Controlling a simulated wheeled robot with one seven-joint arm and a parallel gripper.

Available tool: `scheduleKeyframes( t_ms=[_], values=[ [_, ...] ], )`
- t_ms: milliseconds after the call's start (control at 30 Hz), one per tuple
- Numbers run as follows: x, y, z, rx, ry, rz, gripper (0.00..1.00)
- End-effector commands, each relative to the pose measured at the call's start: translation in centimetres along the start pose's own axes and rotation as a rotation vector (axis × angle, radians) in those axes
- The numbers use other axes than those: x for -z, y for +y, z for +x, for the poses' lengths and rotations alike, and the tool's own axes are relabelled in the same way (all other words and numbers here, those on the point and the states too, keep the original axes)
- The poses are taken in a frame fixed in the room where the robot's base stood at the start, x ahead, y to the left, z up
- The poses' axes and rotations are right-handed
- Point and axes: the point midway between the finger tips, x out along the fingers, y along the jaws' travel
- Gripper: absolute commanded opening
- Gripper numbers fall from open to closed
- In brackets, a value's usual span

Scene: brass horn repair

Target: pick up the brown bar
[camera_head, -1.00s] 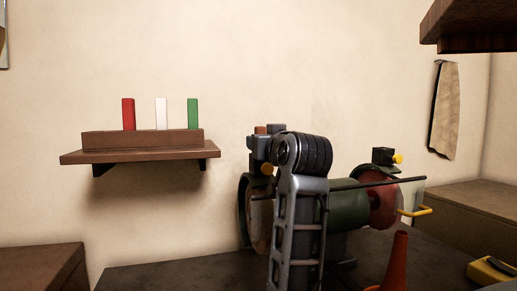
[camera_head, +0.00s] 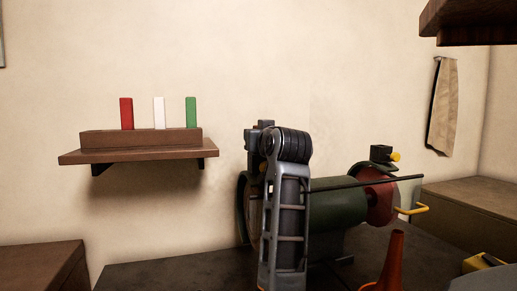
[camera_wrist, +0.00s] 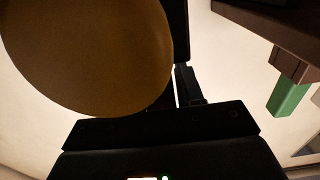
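I cannot make out a brown bar in either current view. A wooden wall shelf (camera_head: 80,157) carries a brown block (camera_head: 140,138) with a red bar (camera_head: 126,113), a white bar (camera_head: 159,113) and a green bar (camera_head: 191,112) standing upright. The green bar also shows upside down at the right of the wrist view (camera_wrist: 288,97). My gripper (camera_head: 257,143) is mostly hidden behind my arm in the head view, right of the shelf. Its dark body shows low in the wrist view, but its fingertips are not clear.
A green polishing machine (camera_head: 340,197) with a red disc (camera_head: 379,200) stands on the dark bench (camera_head: 180,272) behind my arm. A large tan round surface (camera_wrist: 95,50), apparently a wheel, fills the wrist view's upper left. An orange cone (camera_head: 394,262) stands at the front right.

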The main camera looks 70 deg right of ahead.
Motion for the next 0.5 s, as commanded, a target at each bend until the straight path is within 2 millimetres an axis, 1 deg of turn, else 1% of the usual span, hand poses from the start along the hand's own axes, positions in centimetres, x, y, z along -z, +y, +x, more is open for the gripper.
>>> scheduleKeyframes(
  t_ms=[33, 333, 500],
  values=[
    [0.0, 0.0, -0.01, 0.0, 0.0, 0.0, 0.32],
    [0.0, 0.0, -0.02, 0.0, 0.0, 0.0, 0.03],
    [0.03, -0.01, -0.03, 0.0, 0.001, 0.0, 0.02]
  ],
)
